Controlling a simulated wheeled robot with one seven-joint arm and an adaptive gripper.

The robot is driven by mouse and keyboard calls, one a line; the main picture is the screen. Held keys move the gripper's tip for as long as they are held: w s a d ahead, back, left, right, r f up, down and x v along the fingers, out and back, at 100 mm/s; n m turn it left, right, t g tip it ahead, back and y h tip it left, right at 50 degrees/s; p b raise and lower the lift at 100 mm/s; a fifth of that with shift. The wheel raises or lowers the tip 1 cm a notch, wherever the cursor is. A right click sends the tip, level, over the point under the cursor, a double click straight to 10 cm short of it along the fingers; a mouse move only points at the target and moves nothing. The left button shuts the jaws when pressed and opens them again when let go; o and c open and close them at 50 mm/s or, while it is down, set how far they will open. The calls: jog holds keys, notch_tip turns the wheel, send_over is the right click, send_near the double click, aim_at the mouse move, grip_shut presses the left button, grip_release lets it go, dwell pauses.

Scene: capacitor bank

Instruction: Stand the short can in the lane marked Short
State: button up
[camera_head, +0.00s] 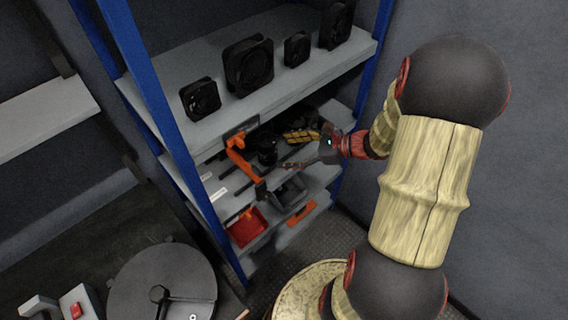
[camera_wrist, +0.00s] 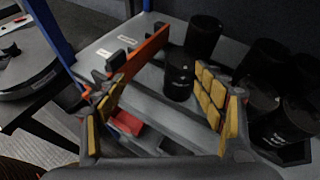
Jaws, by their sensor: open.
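A short black can (camera_wrist: 179,80) with small pale lettering stands upright on the grey shelf in the wrist view, beyond and between my fingers. It looks like the short can, but its lettering is too small to read. In the head view a dark can (camera_head: 267,148) stands left of my gripper (camera_head: 301,150). My gripper is open, its yellow-padded fingers (camera_wrist: 160,92) spread wide with nothing held. White lane labels (camera_wrist: 127,39) lie along the shelf's front left, also in the head view (camera_head: 218,194). I cannot read which is Short.
An orange bar (camera_wrist: 140,55) stands between the labels and the can. A taller black can (camera_wrist: 204,36) stands behind, and more dark cans (camera_wrist: 288,120) crowd the right. A blue post (camera_head: 160,95) edges the rack; fans (camera_head: 248,66) sit above, a red bin (camera_head: 246,228) below.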

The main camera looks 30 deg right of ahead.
jog(key=s+a+r+n+g+h, duration=0.1)
jog(key=s+a+r+n+g, duration=0.3)
jog(key=a+n, duration=0.3)
jog(key=s+a+r+n+g+h, duration=0.1)
jog(key=s+a+r+n+g, duration=0.3)
jog(key=a+n, duration=0.3)
jog(key=s+r+n+t+h, duration=0.3)
jog(key=s+r+n+h, duration=0.3)
jog(key=n, duration=0.6)
jog(key=s+r, duration=0.2)
jog(key=s, duration=0.1)
jog(key=shift+s+r+n+t, duration=0.3)
jog(key=shift+t, duration=0.1)
